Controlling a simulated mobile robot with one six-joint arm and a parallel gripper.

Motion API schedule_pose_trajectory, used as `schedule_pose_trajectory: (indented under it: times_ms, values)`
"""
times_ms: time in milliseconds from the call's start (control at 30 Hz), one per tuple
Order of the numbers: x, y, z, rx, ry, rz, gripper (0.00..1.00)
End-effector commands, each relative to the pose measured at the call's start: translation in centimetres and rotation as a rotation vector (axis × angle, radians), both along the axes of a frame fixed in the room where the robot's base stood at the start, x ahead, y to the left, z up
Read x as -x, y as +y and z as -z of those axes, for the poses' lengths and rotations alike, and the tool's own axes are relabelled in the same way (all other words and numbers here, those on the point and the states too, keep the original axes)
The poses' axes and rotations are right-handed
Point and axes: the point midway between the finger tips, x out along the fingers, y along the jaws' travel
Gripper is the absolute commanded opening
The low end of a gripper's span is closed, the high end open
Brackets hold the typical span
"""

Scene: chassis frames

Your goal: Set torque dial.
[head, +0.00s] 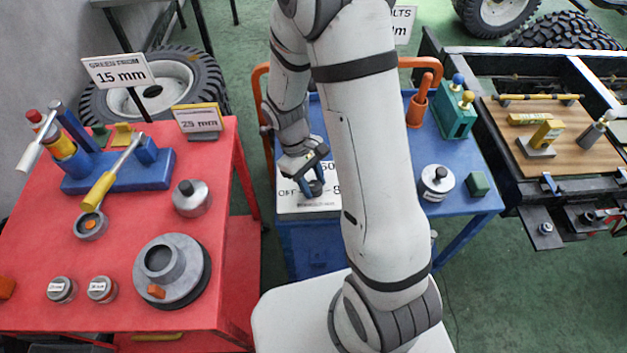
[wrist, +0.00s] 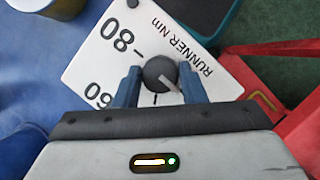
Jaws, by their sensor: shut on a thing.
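The torque dial is a white plate (wrist: 100,65) with black numbers and the words "RUNNER Nm"; "80" and "60" read in the wrist view. A dark round knob (wrist: 160,74) with a pale pointer line sits on it. My gripper (wrist: 160,84) has its two blue fingers on either side of the knob and is shut on it. The pointer slants down and right in the wrist view. In the head view the plate (head: 300,203) lies on the blue cart, with my gripper (head: 316,188) over it; my arm hides part of the plate.
A red cart (head: 125,215) with several tools and jars stands left. A chassis frame with a wooden board (head: 560,165) is at right.

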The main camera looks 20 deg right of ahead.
Motion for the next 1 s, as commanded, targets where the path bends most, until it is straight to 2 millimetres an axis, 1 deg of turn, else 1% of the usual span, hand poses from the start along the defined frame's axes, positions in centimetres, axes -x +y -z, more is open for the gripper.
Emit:
schedule_pose_trajectory:
  times_ms: [200,233,467,667,767,867,1000]
  values:
    - [0.0,0.0,0.0,-0.001,-0.001,-0.001,0.14]
    - [0.0,0.0,0.0,0.0,0.0,-0.001,0.4]
    - [0.0,0.0,0.0,0.0,0.0,0.0,0.58]
    - [0.0,0.0,0.0,0.0,0.0,0.0,0.59]
    - [-0.2,0.1,-0.3,0.0,-0.002,0.0,0.59]
    - [-0.6,0.3,-1.4,-0.001,-0.004,-0.001,0.59]
    - [-1.4,0.9,-3.6,-0.001,-0.005,0.0,0.59]
